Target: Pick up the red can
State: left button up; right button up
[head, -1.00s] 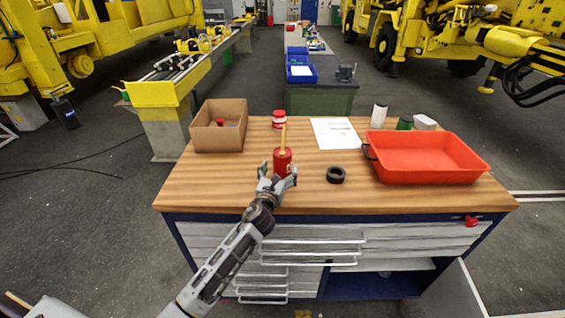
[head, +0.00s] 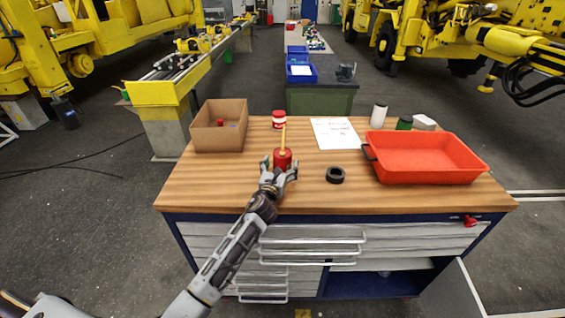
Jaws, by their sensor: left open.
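A red can (head: 283,158) stands upright on the wooden workbench (head: 230,190), with a yellow stick-like piece (head: 283,134) rising from its top. My left gripper (head: 279,171) is open at the near side of the can, with its fingers spread to the left and right of the can's lower part. Whether the fingers touch it I cannot tell. A second red can with a white band (head: 279,119) stands farther back on the bench. My right gripper is not in view.
A cardboard box (head: 219,126) with a small red item stands at the left. A black ring (head: 335,175) lies right of the gripper. A red tray (head: 428,159) fills the right side. A paper sheet (head: 335,133), a white cylinder (head: 378,116) and a green item (head: 404,123) are at the back.

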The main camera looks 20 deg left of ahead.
pick_arm(q)
jog(key=shift+w, duration=1.25)
jog(key=c, duration=1.3)
jog(key=shift+r, duration=0.15)
jog(key=shift+r+p, duration=0.6)
jog(key=shift+r, duration=4.3)
